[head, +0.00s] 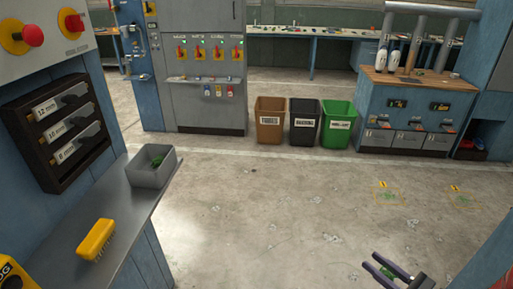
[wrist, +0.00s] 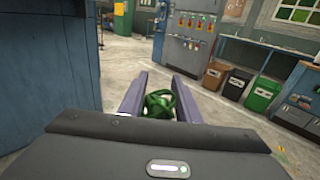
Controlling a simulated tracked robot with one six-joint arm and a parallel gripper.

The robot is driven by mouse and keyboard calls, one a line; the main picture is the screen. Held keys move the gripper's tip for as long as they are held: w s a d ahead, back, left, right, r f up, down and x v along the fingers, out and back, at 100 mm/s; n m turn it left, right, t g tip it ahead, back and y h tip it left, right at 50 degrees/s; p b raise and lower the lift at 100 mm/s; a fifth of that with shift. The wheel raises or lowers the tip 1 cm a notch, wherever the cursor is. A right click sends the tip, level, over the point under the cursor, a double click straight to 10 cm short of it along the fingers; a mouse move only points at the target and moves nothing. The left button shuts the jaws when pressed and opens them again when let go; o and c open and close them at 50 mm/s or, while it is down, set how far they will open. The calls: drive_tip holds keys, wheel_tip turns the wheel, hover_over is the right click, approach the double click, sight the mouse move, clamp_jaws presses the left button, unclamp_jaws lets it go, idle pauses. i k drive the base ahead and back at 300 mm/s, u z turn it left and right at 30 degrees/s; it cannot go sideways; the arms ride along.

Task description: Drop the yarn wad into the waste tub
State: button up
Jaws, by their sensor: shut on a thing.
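My gripper (head: 384,267) is at the lower right of the head view. In the wrist view my gripper (wrist: 158,95) is shut on a tangled green yarn wad (wrist: 159,103), held between the two purple-grey fingers. A bit of the green wad (head: 396,270) also shows in the head view. Three labelled tubs stand on the floor across the room: a brown tub (head: 270,124), a black tub (head: 304,124) and a green tub (head: 337,125). Their labels are too small to read surely, so I cannot tell which is the waste tub. My gripper is well apart from them.
A grey shelf (head: 118,215) at the left bears a yellow brush (head: 96,239) and a small grey bin (head: 152,167) with green bits inside. A grey cabinet (head: 205,70) and a blue workbench (head: 415,105) flank the tubs. The concrete floor between is open.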

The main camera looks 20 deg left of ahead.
sight(150, 181)
drive_tip(key=z, duration=0.3)
drive_tip(key=i, duration=0.75)
drive_tip(key=u, duration=3.05)
drive_tip(key=i, duration=0.45)
drive_tip(key=u, duration=0.15)
